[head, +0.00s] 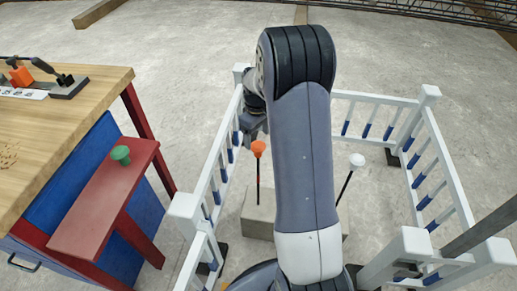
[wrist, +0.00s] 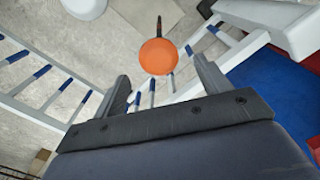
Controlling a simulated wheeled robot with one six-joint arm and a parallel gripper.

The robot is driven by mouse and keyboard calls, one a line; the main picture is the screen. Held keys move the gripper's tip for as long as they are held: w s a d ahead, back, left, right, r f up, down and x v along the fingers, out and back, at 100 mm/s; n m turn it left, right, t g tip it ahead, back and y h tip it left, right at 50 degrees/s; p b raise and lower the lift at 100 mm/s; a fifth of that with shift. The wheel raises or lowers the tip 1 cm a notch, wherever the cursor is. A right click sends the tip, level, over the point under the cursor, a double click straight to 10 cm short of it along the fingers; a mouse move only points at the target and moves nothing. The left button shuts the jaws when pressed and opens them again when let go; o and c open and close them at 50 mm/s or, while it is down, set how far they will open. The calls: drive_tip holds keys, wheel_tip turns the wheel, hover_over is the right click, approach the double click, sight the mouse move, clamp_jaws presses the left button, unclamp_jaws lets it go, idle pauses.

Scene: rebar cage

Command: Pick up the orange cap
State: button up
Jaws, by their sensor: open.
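The orange cap (head: 258,147) sits on top of a dark upright rod that rises from a concrete block (head: 259,215) inside the white fence. In the wrist view the round orange cap (wrist: 157,54) lies ahead, between and just beyond the lines of the two fingers. My gripper (wrist: 161,70) is open, with nothing between its fingers. In the head view my gripper (head: 252,122) is partly hidden behind my arm, just above and slightly left of the cap. I cannot tell the exact gap between them.
A white cap (head: 357,160) tops a leaning rod to the right. White railings (head: 441,165) with blue-banded bars surround the area. At left stand a wooden bench (head: 60,110) and a red shelf (head: 85,225) bearing a green cap (head: 121,154).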

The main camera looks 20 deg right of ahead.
sight(257, 143)
drive_tip(key=shift+f+b, duration=0.8)
drive_tip(key=shift+f, duration=2.4)
drive_tip(key=shift+c, duration=0.3)
drive_tip(key=c, duration=0.9)
drive_tip(key=shift+r, duration=0.1)
drive_tip(key=shift+c, duration=0.2)
